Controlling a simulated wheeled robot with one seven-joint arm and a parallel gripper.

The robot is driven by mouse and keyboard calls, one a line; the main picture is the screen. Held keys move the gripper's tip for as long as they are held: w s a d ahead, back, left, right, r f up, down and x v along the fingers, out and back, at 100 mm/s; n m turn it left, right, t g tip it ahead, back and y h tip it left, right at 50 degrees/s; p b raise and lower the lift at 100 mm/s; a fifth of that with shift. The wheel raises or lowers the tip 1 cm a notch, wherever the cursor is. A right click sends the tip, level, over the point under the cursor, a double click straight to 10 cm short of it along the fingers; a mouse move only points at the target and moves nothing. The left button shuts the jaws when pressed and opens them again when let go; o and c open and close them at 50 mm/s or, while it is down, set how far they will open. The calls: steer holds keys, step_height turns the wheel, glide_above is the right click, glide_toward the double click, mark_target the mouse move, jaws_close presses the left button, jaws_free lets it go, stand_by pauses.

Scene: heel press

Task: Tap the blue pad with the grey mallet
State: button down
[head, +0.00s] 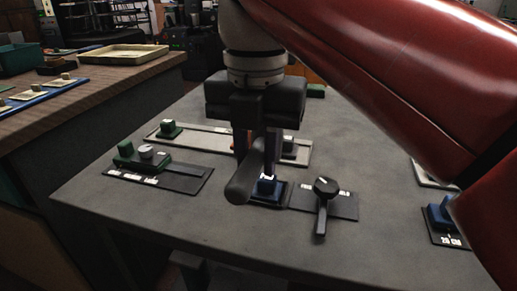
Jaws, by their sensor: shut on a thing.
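My gripper (257,143) points down over the middle of the grey table and is shut on the grey mallet (243,180). The mallet's dark rounded end sticks out toward the camera, low and to the left of the blue pad. The blue pad (269,188) sits on a small dark plate just right of and behind the mallet's near end. The mallet overlaps part of the pad and its plate in this view. I cannot tell whether mallet and pad touch. The fingertips are partly hidden behind the mallet.
A black knob with a lever (323,195) stands right of the pad. A dark plate with a green block (126,152) lies left. A pale strip (205,137) runs behind the gripper. A blue-topped fixture (442,215) is at right. The table front is clear.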

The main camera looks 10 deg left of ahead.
step_height(320, 180, down, 5)
steer(key=b, duration=0.4)
step_height(320, 180, up, 5)
steer(key=p, duration=0.5)
steer(key=shift+r, duration=0.2)
steer(key=shift+f, duration=0.1)
step_height(320, 180, down, 6)
steer(key=b, duration=0.4)
steer(key=shift+r+p, duration=0.5)
steer(key=shift+r, duration=0.2)
step_height(320, 180, up, 3)
steer(key=p, duration=0.3)
steer(key=shift+r, duration=0.8)
